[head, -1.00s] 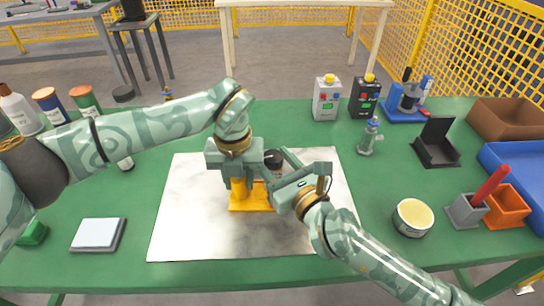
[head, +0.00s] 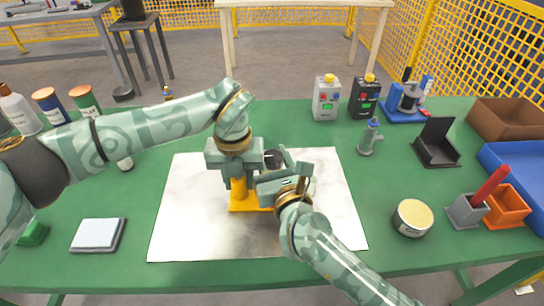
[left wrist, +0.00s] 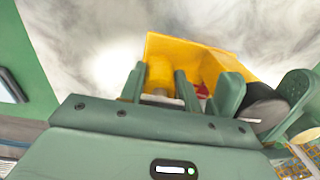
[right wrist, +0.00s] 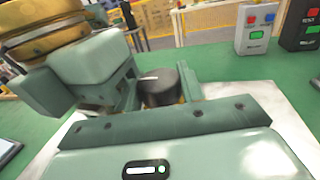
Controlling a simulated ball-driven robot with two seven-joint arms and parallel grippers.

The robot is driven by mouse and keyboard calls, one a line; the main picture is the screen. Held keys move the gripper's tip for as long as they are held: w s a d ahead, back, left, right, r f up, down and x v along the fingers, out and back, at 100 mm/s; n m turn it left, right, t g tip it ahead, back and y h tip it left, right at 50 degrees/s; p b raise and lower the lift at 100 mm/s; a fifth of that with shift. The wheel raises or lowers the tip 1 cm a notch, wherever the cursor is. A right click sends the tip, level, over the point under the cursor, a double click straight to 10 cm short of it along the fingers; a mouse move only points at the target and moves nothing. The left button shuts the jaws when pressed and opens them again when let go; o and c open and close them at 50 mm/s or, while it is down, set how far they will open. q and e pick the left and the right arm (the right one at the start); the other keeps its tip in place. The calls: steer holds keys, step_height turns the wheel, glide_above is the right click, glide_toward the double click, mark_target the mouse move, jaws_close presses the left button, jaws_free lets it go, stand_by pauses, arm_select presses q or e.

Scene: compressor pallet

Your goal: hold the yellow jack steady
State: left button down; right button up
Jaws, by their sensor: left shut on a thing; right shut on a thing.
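The yellow jack (head: 247,205) stands on the pale sheet in the middle of the table. My left gripper (head: 238,182) comes down over it from above. In the left wrist view, its fingers (left wrist: 159,88) are closed on the jack's upright yellow post (left wrist: 160,72). A dark round cylinder (head: 273,157) sits just beside the jack; it also shows in the right wrist view (right wrist: 160,88). My right gripper (head: 276,174) is shut on this cylinder, with one finger on each side. My grippers hide much of the jack's upper part.
The pale sheet (head: 180,235) is otherwise clear. A white-topped pad (head: 98,234) lies left, a round tin (head: 413,217) right. Two control boxes (head: 326,98) (head: 364,96) and a small grey-blue bottle-like item (head: 370,137) stand behind. Bins (head: 505,205) line the right edge.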

steer(key=shift+m+h, duration=0.4)
steer(key=shift+h, duration=0.2)
steer(key=o, duration=0.7)
steer(key=shift+s, duration=0.1)
steer(key=s, duration=0.4)
steer(key=s+d, duration=0.1)
steer(key=s, duration=0.2)
steer(key=s+d, duration=0.1)
steer(key=s, duration=0.3)
steer(key=shift+s, duration=0.35)
